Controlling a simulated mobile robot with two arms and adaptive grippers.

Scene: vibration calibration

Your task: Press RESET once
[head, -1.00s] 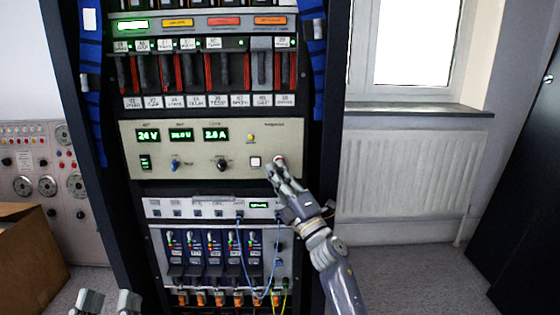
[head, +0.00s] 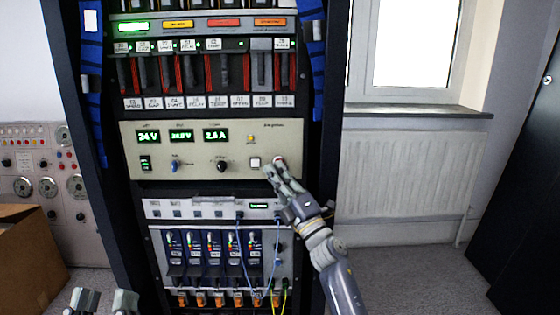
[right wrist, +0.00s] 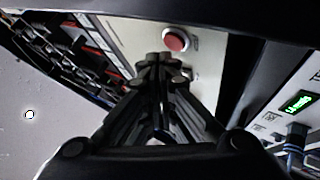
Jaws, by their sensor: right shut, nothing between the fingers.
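The beige power-supply panel (head: 200,172) in the rack carries a small white square button (head: 255,162) at its right end. A red round button (head: 280,160) sits just right of it, partly covered by my fingers. No RESET lettering is readable. My right gripper (head: 269,169) is shut and empty, its fingertips just below and right of the white button; contact cannot be told. In the right wrist view the shut fingertips (right wrist: 163,60) are in front of the panel, below the red button (right wrist: 176,40). My left gripper (head: 104,301) is open at the bottom left.
Above the panel is a row of red and black breaker switches (head: 205,72). Below it are a grey network unit (head: 200,208) and modules with cables (head: 210,250). A cardboard box (head: 30,250) is at left, a radiator (head: 405,175) at right.

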